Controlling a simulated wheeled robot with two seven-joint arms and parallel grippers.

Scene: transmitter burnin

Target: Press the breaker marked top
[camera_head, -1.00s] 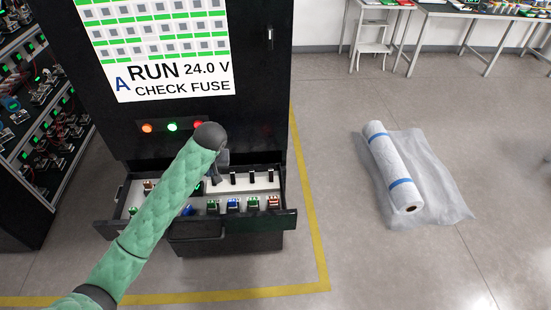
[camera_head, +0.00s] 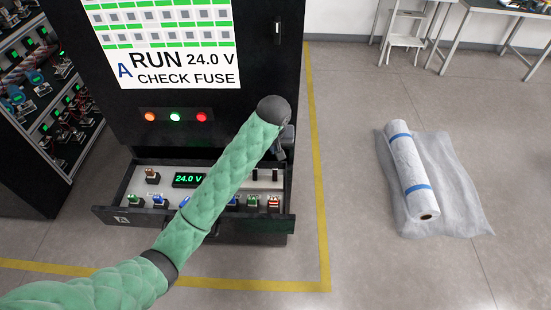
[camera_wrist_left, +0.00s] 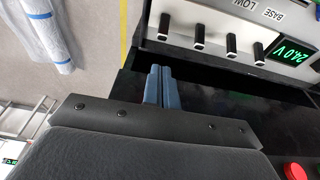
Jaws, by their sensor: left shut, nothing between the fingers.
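An open drawer (camera_head: 135,220) juts from the black cabinet. Its white panel carries a row of black breakers; two of them (camera_head: 264,175) show at the right in the head view, the others hidden behind my left arm. In the left wrist view several breakers (camera_wrist_left: 198,36) stand in a row beside a green 24.0 V display (camera_wrist_left: 291,51). The printed words BASE and LOW show upside down; I cannot read a top mark. My left gripper (camera_head: 281,156) is above the drawer's right back part. Its blue-grey fingers (camera_wrist_left: 160,85) are shut and empty, apart from the breakers.
Orange, green and red lamps (camera_head: 175,117) sit on the cabinet front above the drawer. Several coloured plugs (camera_head: 158,201) stand along the drawer's front. A wrapped roll (camera_head: 411,178) lies on the floor at the right. The floor between is free.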

